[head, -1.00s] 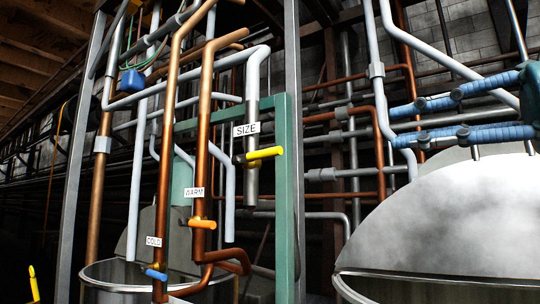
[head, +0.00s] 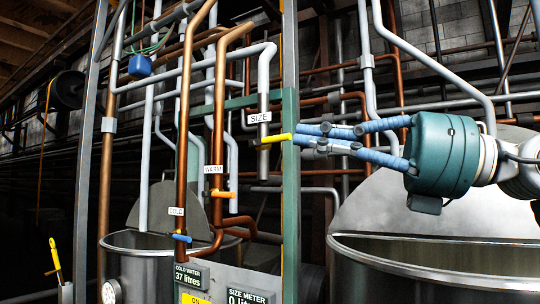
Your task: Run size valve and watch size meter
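The yellow size valve handle (head: 275,138) lies roughly level, on a grey pipe below the SIZE label (head: 260,118). My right gripper (head: 298,134), with blue fingers, comes in from the right. Its fingertips are close together at the right end of the handle. I cannot tell whether they touch or grip it. The size meter (head: 248,297) stands at the bottom and shows 0, its lower part cut off by the picture edge. My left gripper is not in view.
The cold water meter (head: 190,277) shows 37 litres. An orange WARM handle (head: 222,194) and blue COLD handle (head: 181,238) sit lower left. A green post (head: 291,210) stands beside the size handle. A large metal vat (head: 430,252) fills the right; a smaller vat (head: 150,243) is left.

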